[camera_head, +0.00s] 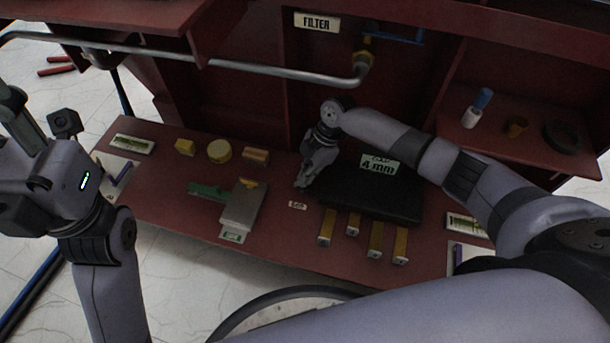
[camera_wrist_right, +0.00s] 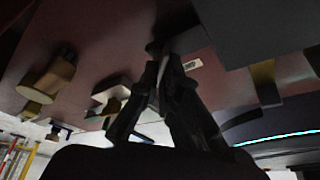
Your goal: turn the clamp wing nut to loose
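My right gripper (camera_head: 303,184) points down at the workbench, just left of the black case. Its two dark fingers (camera_wrist_right: 163,62) show in the right wrist view with their tips close together and a narrow gap between them. A thin pale shape shows in that gap, but I cannot tell whether it is held or lies behind. I cannot make out the clamp wing nut in either view; the gripper may hide it. A small white label (camera_head: 298,205) lies just below the fingers, also in the right wrist view (camera_wrist_right: 192,64). My left arm is at the left, its fingertips unclear.
A black case (camera_head: 360,192) with a 4 mm label lies right of the gripper. Several yellow-brown blocks (camera_head: 376,240) stand in front of it. A grey block (camera_head: 242,206) is left of the gripper. A pipe (camera_head: 270,71) runs above the dark red bench (camera_head: 165,200).

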